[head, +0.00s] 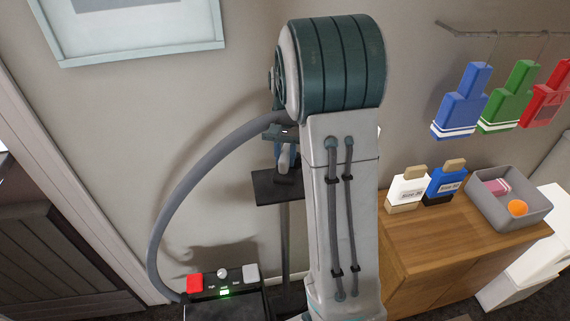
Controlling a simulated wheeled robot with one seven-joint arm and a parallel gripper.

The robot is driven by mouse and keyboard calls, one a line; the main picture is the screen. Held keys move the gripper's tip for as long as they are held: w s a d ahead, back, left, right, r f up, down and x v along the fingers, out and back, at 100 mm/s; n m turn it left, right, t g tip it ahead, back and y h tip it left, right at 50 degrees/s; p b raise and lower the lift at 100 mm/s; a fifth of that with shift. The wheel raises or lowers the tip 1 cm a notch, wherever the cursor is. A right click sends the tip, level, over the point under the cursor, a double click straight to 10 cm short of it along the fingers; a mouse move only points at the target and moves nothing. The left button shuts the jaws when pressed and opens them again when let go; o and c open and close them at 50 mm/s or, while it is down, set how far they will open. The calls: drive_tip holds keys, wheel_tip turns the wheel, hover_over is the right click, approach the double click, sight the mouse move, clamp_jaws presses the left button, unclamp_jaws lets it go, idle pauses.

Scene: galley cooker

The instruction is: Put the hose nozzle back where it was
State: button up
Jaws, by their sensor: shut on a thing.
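The hose nozzle (284,159) shows as a small grey and blue piece just left of my arm. It is at the end of a thick grey hose (178,210) that arches up from a black unit at the lower left. My gripper (276,133) is mostly hidden behind my arm; the part that shows is at the nozzle's upper end, shut on it. Directly below the nozzle is a dark flat holder (277,190) on an upright post. I cannot tell whether the nozzle touches the holder.
The black unit (224,303) has a red button, a knob and a green light. A wooden cabinet (440,240) at right carries two small labelled figures (408,188) and a grey bin (512,213). Coloured shapes (462,102) hang on the wall. A framed picture (135,45) hangs upper left.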

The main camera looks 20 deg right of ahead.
drive_tip(key=shift+f+p, duration=0.35)
drive_tip(key=shift+f, duration=1.65)
drive_tip(key=shift+f, duration=0.15)
drive_tip(key=o, duration=1)
drive_tip(key=shift+c, duration=0.2)
